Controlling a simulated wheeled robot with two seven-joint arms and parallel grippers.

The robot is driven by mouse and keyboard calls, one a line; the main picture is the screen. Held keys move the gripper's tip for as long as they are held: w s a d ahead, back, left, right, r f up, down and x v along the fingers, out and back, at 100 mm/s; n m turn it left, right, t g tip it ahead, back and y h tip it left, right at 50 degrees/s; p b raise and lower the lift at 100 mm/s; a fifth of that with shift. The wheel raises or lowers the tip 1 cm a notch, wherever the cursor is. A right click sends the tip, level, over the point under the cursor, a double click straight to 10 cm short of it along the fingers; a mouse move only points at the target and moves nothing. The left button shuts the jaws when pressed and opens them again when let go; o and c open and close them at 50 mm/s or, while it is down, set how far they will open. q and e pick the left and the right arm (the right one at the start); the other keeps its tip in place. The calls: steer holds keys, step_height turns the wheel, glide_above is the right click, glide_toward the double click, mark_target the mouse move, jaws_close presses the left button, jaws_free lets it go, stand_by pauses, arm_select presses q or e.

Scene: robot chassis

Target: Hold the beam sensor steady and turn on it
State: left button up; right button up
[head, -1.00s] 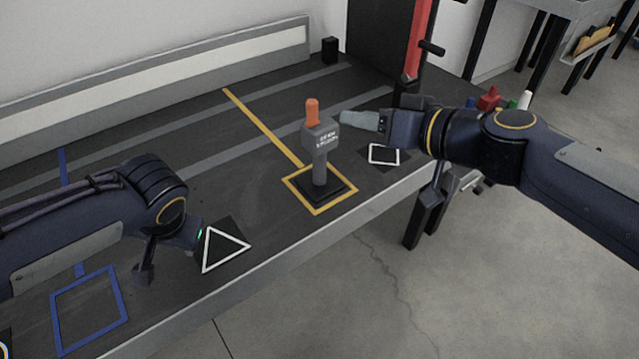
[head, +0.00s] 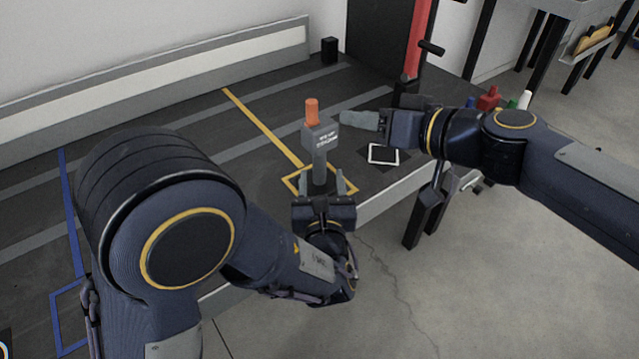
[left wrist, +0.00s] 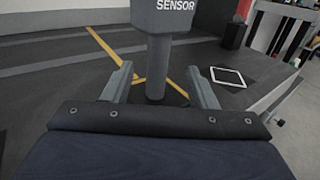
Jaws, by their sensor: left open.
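The beam sensor (head: 320,140) stands upright on the workbench, a grey head on a grey post with an orange knob (head: 312,110) on top. Its post also shows in the left wrist view (left wrist: 157,65), with the word SENSOR on the head. My left gripper (head: 322,184) is open at the near side of the post, below the head. In the left wrist view its two fingers (left wrist: 160,88) stand to either side of the post, apart from it. My right gripper (head: 345,118) is to the right of the sensor's head, with its fingertips close to it. Whether its jaws are parted does not show.
The yellow square outline (head: 292,181) marks the sensor's place on the bench. A white-outlined square (head: 383,155) lies to its right. A small black box (head: 330,50) stands at the back, and a red post (head: 420,40) rises at the right end. The bench's left part is largely clear.

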mark_target(320, 164)
arm_select(q)
steer(key=w, duration=0.6)
steer(key=shift+w+a, duration=0.25)
steer(key=shift+w, duration=0.15)
steer(key=shift+c, duration=0.2)
jaws_close()
arm_select(e)
steer(key=shift+w+d+f, duration=0.1)
steer(key=shift+d+f, duration=0.05)
steer(key=shift+f, duration=0.1)
steer(key=c, duration=0.4)
steer(key=w+d+f+n+h, duration=0.1)
steer(key=d, duration=0.1)
steer(key=w+d+f+t+h, duration=0.1)
steer(key=d+f+h, duration=0.1)
steer(key=d+f+n+h, duration=0.1)
steer(key=d+h, duration=0.1)
steer(key=shift+w+d+f+n+t, duration=0.25)
steer(key=shift+w+d+n+t, duration=0.05)
steer(key=shift+w+d+t, duration=0.1)
jaws_close()
steer(key=s+a+n+g+y, duration=0.1)
steer(key=s+a+n+y, duration=0.2)
steer(key=n, duration=0.8)
steer(key=s+a+r+n+y, duration=0.1)
steer(key=s+a+n+y, duration=0.3)
steer(key=n, duration=0.7)
steer(key=shift+s+a+r+g+y, duration=0.3)
steer(key=shift+s+g+y, duration=0.1)
steer(key=shift+s+y, duration=0.5)
